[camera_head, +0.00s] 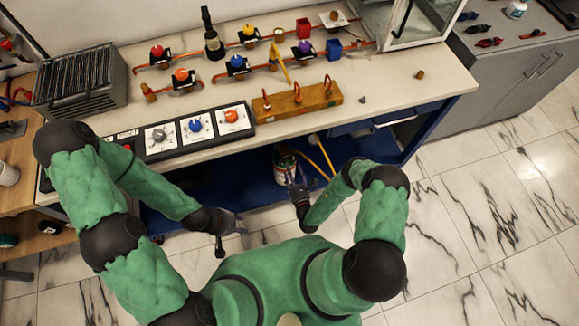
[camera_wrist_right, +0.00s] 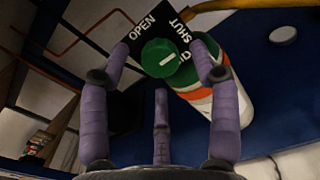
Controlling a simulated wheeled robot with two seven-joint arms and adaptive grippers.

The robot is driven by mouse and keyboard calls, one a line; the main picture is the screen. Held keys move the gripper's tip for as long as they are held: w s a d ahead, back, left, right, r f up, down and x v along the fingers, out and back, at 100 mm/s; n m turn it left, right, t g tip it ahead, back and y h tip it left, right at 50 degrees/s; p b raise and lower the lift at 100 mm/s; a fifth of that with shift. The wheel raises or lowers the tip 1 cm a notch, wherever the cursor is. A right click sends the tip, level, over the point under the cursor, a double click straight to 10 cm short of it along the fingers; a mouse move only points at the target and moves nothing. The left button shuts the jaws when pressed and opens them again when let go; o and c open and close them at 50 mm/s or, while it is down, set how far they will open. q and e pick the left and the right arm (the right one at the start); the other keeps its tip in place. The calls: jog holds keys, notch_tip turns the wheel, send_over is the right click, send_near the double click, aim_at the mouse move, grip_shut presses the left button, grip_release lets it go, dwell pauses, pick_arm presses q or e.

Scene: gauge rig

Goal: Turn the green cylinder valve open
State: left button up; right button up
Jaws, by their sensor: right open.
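The green valve (camera_wrist_right: 159,57) is a round knob with a short white mark pointing right. It sits before a black plate (camera_wrist_right: 125,28) reading OPEN at left and SHUT at right, with other lettering partly hidden. The cylinder (camera_wrist_right: 198,88) is white with orange and green bands; in the head view the cylinder (camera_head: 284,160) stands under the bench. My right gripper (camera_wrist_right: 160,72) is open, its purple fingers spread on either side of the knob and one below; I cannot tell whether they touch it. In the head view my right gripper (camera_head: 298,190) is beside the cylinder. My left gripper (camera_head: 225,232) hangs away from it, fingers unclear.
The bench (camera_head: 400,85) overhangs the cylinder. A dial panel (camera_head: 195,128) and a wooden block (camera_head: 297,101) with hooks sit on it. A yellow hose (camera_head: 325,155) runs close beside the cylinder. The tiled floor (camera_head: 480,220) at right is clear.

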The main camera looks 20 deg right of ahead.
jog(key=shift+w, duration=1.45)
jog(key=c, duration=1.1)
jog(key=shift+c, duration=0.2)
